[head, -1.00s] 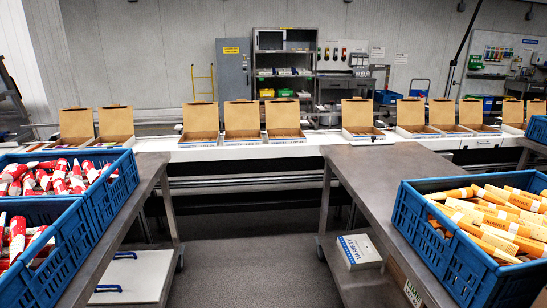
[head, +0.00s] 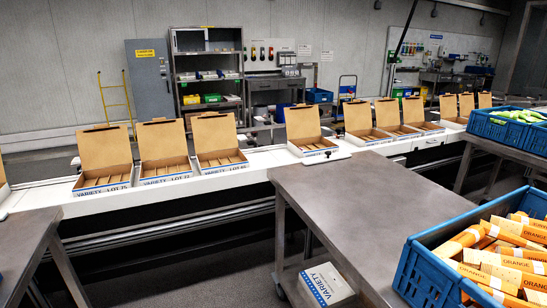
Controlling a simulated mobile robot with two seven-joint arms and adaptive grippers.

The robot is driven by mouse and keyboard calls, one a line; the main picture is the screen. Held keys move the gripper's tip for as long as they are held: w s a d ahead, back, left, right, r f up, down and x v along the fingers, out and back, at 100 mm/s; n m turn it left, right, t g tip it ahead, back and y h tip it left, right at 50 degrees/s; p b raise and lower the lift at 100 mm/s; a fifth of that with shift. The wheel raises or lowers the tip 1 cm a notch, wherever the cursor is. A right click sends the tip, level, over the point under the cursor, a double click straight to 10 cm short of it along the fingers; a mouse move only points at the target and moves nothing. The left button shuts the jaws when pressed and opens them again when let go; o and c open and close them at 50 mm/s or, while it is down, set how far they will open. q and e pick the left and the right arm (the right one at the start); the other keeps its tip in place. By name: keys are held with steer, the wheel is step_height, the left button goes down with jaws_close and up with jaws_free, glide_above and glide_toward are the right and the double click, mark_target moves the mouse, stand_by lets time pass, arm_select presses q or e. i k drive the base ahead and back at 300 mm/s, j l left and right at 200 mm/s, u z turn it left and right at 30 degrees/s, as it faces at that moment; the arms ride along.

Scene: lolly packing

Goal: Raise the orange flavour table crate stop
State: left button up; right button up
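The orange flavour table (head: 345,200) is a steel table at the right front. A blue crate (head: 425,275) full of orange-labelled packs (head: 510,262) stands on its right front part. I cannot make out a crate stop on the table in this view; the crate hides part of the top. Neither of my grippers shows in the head view.
A white conveyor (head: 225,182) with several open cardboard boxes (head: 165,160) runs behind the table. Another steel table (head: 22,235) is at the left. A blue crate of green packs (head: 500,130) stands at the right. A VARIETY carton (head: 325,285) lies on the lower shelf.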

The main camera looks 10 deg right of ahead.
mark_target(329, 157)
steer(key=i+j+z, duration=0.25)
steer(key=i+z, duration=0.15)
steer(key=i+j+z, duration=0.35)
steer(key=i+j, duration=0.05)
steer(key=i, duration=0.05)
